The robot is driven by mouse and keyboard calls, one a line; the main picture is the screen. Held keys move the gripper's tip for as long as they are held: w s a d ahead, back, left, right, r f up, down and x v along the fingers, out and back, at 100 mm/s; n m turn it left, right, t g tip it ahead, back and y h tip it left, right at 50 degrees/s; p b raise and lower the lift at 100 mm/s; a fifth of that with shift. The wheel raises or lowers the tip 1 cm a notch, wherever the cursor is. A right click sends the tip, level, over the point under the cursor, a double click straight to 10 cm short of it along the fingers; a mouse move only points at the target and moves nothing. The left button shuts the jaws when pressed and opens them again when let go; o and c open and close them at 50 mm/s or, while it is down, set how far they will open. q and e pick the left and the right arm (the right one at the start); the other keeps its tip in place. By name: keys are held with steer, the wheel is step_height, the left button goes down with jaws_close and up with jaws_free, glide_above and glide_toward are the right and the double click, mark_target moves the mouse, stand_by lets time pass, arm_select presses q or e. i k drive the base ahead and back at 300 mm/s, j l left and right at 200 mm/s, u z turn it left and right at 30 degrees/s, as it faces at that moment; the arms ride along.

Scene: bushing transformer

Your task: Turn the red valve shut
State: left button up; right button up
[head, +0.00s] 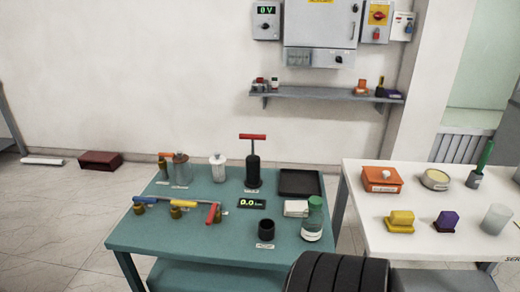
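A row of brass valves stands on the front left of the teal table (165,240). The right one has a red lever (213,212) that stands at a steep angle, pointing across the row. To its left are a valve with a yellow lever (183,203) and one with a blue lever (150,199), both lying nearly along the row. Another valve with an orange-red lever (165,155) stands behind, at the table's back left. Neither of my grippers shows in the head view.
A white table (365,212) stands right. A black ribbed shape covers the bottom middle.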

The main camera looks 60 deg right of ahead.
mark_target(214, 209)
steer(key=z, duration=1.65)
